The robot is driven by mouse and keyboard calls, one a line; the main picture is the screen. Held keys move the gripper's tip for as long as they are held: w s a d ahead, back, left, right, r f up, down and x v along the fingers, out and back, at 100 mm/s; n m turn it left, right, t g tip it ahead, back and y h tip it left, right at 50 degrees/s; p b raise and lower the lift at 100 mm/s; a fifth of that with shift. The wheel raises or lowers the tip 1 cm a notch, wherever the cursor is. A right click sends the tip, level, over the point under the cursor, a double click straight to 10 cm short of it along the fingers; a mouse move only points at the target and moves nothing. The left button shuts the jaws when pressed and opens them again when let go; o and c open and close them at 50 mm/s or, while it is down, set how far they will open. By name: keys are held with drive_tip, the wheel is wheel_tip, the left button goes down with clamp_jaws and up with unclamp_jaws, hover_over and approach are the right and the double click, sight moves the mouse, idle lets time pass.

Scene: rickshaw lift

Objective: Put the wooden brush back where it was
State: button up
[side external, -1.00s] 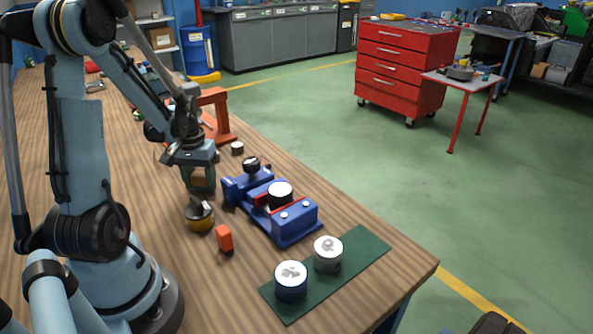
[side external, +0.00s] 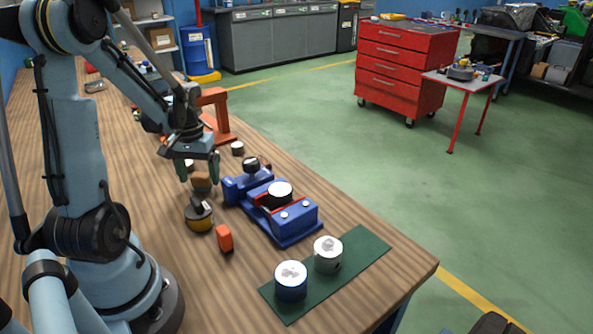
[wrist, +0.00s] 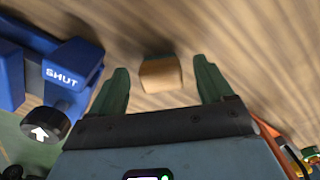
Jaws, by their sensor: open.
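The wooden brush, a small tan-brown block (side external: 201,182), sits on the wooden bench just below my gripper (side external: 198,172). In the wrist view the tan block (wrist: 161,75) lies between and beyond the two green fingertips, with gaps on both sides. A darker strip, perhaps bristles, shows at its far edge. My gripper is open, with nothing between its jaws held. No mark for the brush's place is visible.
A yellow-and-black round item (side external: 199,216) and an orange block (side external: 225,239) stand nearby. A blue vise-like fixture (side external: 285,224) is close on the right. A green mat (side external: 367,246) bears two cans. An orange frame (side external: 222,117) stands behind. The bench (side external: 130,180) is clear on the left.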

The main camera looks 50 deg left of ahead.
sight(199, 177)
wheel_tip(199, 177, up, 10)
drive_tip(key=w+d+m+t, duration=0.2)
drive_tip(key=d+m, duration=0.1)
drive_tip(key=d, duration=0.5)
drive_tip(key=w+d+r+m+t, duration=0.1)
drive_tip(key=d+m+t, duration=0.1)
drive_tip(key=d, duration=0.7)
drive_tip(key=w+d+m+t, duration=0.2)
drive_tip(key=d+m+t, duration=0.1)
drive_tip(key=d, duration=0.5)
drive_tip(key=shift+w+d+r+m, duration=0.25)
drive_tip(key=shift+w+d+m, duration=0.1)
drive_tip(key=shift+m, duration=0.15)
drive_tip(key=shift+a, duration=0.1)
drive_tip(key=shift+c, duration=0.3)
